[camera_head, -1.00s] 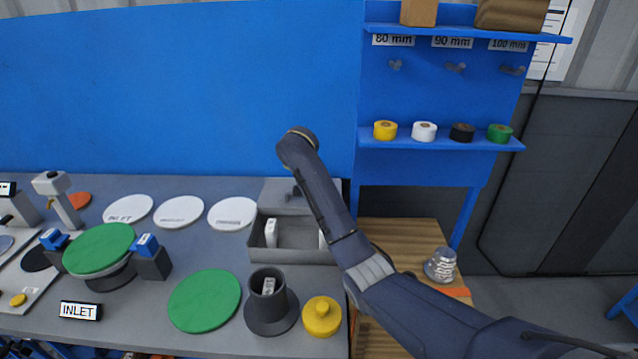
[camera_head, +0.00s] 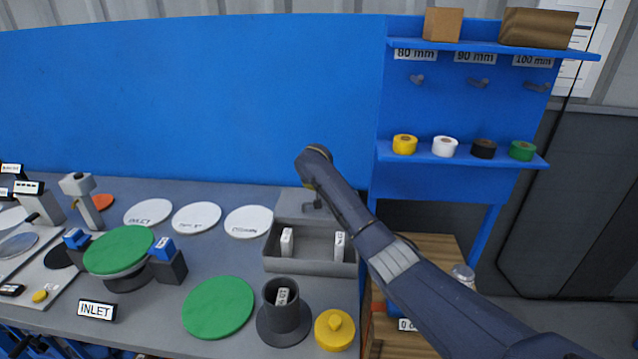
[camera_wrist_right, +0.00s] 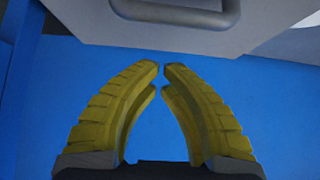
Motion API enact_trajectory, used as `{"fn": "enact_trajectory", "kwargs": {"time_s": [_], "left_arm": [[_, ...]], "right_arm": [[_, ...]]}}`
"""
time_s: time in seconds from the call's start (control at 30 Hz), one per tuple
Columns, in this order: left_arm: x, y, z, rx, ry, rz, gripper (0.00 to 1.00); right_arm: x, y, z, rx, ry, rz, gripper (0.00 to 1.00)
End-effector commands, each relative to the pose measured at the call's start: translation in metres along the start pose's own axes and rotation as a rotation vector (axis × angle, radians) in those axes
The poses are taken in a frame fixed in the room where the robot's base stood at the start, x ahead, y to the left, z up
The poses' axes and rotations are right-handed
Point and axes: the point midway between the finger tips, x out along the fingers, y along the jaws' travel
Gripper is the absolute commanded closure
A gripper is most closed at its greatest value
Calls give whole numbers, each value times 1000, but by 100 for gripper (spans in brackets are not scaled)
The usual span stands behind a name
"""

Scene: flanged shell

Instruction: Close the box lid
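The grey box (camera_head: 285,265) stands on the bench in the head view, its top uncovered and two white labelled pieces inside. Its grey lid (camera_head: 290,207) stands raised at the back edge, with a small dark handle on it. My right arm reaches over the box's right side, and its end is just above and behind the lid. In the right wrist view, my right gripper (camera_wrist_right: 161,66) has yellow fingers with tips almost together and nothing between them. A light grey panel with a handle (camera_wrist_right: 175,10), apparently the lid, is just beyond the fingertips. My left gripper does not show.
A dark flanged cup (camera_head: 284,310), a yellow knobbed lid (camera_head: 334,329) and a green disc (camera_head: 218,306) lie in front of the box. White discs (camera_head: 249,221) lie to its left. A blue panel (camera_head: 200,100) rises behind; a wooden crate (camera_head: 437,247) stands at right.

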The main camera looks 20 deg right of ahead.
Motion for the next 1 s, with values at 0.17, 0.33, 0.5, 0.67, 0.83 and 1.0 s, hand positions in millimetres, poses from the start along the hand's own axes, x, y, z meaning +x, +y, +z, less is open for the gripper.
{"fn": "enact_trajectory", "kwargs": {"time_s": [0.17, 0.33, 0.5, 0.67, 0.83, 1.0], "left_arm": [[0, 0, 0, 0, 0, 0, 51], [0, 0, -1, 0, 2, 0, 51], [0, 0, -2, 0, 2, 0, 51], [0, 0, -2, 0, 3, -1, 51], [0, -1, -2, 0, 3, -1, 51], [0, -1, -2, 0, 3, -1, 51]], "right_arm": [[14, 2, 0, 0, 0, 3, 100], [8, 1, 10, -1, 1, 1, 100], [2, 1, 20, -1, 0, 1, 100], [-3, 1, 28, 0, 0, 1, 100], [-7, 1, 33, 0, 0, 1, 100], [-8, 1, 34, 1, 0, 1, 100]]}}
